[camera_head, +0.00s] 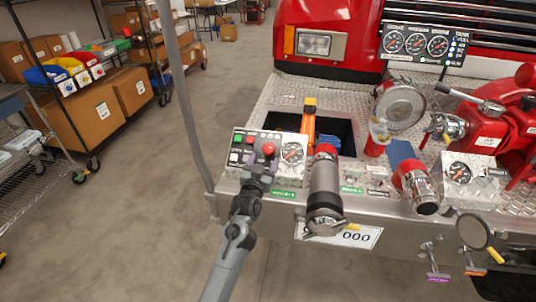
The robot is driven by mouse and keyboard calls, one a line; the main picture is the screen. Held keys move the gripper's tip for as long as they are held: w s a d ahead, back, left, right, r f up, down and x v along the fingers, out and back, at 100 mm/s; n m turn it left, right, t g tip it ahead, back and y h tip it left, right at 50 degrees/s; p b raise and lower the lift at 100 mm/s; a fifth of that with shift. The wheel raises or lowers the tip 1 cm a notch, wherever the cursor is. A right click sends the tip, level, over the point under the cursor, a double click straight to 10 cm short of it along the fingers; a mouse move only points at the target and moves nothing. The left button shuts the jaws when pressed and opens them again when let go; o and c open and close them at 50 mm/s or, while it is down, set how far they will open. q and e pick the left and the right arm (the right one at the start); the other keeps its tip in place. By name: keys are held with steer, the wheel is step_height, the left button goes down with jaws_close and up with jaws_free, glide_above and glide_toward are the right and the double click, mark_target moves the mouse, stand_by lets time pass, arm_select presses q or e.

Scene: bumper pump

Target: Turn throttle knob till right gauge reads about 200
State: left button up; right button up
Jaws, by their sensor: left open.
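A control panel (282,182) with green and red buttons stands on the bumper. A red round knob (268,150) sits on it, beside a white-faced gauge (292,153). My left gripper (262,164) is open at the panel, just below the red knob; I cannot tell whether it touches it. It hides part of the panel face. Another white-faced gauge (459,173) is on a panel at the right. A black gauge panel at the back has several dials, including a right-hand dial (437,46). The needle readings are too small to tell. My right gripper is not in view.
A large grey pipe with a red collar (326,187) stands close right of the control panel. A chrome-capped red outlet (415,187) and red pump body (495,122) are further right. Shelves with boxes (95,110) stand left; the floor between is clear.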

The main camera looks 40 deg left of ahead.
mark_target(269, 150)
arm_select(q)
steer(key=b+x, duration=0.1)
steer(key=x, duration=0.5)
steer(key=shift+w+a+b, duration=0.1)
steer(key=shift+w+b, duration=0.1)
steer(key=shift+b, duration=0.15)
steer(key=c, duration=1.1)
steer(key=shift+o, duration=0.2)
steer(key=shift+r+n+g+y+p, duration=0.3)
steer(key=shift+n+y+p, duration=0.25)
steer(key=shift+p, duration=0.7)
steer(key=shift+f+n+y+p, duration=0.2)
steer(key=shift+n+y+p, duration=0.15)
steer(key=shift+n, duration=0.2)
steer(key=shift+f, duration=0.1)
steer(key=o, duration=1.1)
steer(key=shift+c, duration=0.2)
